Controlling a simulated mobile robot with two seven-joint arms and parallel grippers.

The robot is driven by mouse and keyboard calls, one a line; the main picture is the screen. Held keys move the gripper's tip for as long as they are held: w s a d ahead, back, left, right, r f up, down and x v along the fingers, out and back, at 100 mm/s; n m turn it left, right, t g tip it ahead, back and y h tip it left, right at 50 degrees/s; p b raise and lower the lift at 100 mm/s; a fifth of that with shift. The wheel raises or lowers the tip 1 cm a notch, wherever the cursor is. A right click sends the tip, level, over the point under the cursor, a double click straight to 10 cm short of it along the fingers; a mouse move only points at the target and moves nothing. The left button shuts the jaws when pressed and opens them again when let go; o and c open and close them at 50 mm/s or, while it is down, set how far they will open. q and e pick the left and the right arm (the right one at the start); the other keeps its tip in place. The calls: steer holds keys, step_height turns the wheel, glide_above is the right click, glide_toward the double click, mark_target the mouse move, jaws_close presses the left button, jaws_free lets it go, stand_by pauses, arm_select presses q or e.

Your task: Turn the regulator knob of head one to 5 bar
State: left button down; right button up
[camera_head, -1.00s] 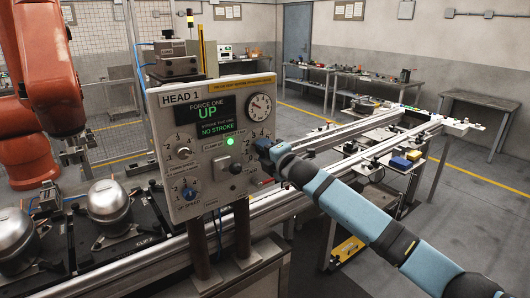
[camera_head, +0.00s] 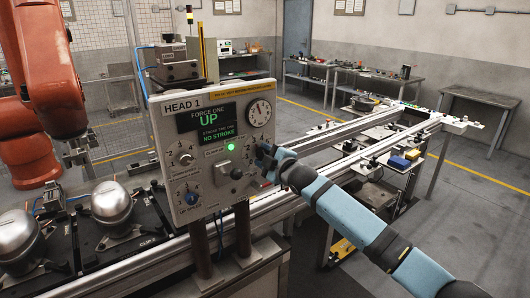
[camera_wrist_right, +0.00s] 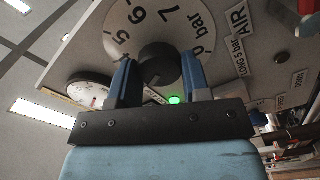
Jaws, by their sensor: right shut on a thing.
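The HEAD 1 panel (camera_head: 240,92) is a grey box with a green UP display (camera_head: 208,117) and a round pressure gauge (camera_head: 259,112). My right gripper (camera_head: 264,154) is at the panel's right edge, below the gauge, and covers the regulator knob there. In the right wrist view the dark round regulator knob (camera_wrist_right: 160,64) sits between the two blue fingers of my right gripper (camera_wrist_right: 160,80), which is shut on it. A white bar scale around the knob shows 5, 6, 7 and 0. The knob's pointer mark is not clear. My left gripper is out of view.
Other panel controls are a dial (camera_head: 186,158) at the left, a blue knob (camera_head: 192,198) below it and a dark knob (camera_head: 236,174) in the middle. An orange robot arm (camera_head: 40,70) stands at the left. Rails (camera_head: 360,130) run behind my right arm.

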steer(key=m+p, duration=0.1)
steer(key=m, duration=0.2)
steer(key=shift+m, duration=0.4)
steer(key=m, duration=0.3)
steer(key=shift+m, duration=0.3)
steer(key=m, duration=0.8)
steer(key=shift+w+d+m, duration=0.15)
steer(key=shift+d+m, duration=0.05)
steer(key=shift+m, duration=0.4)
steer(key=o, duration=0.9)
